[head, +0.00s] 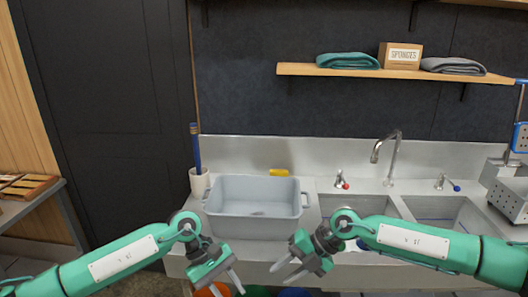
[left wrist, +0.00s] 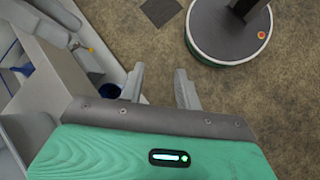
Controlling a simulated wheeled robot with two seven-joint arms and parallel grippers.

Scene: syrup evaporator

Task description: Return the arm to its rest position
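My left gripper (head: 228,283) is low in the head view, in front of the counter and pointing down. In the left wrist view its two fingers (left wrist: 160,88) stand apart with only floor between them, so it is open and empty. My right gripper (head: 285,272) is in front of the counter, right of the left one, tilted down and to the left. Its two fingers are apart and nothing shows between them. Both arms, green with white panels, come in from the lower corners with bent wrists.
A grey tub (head: 254,228) stands on the steel counter, with a yellow item (head: 279,172) behind it and a white cup (head: 199,184) to its left. A double sink (head: 443,208) is at right. Coloured buckets, one orange (head: 212,290), stand below the counter.

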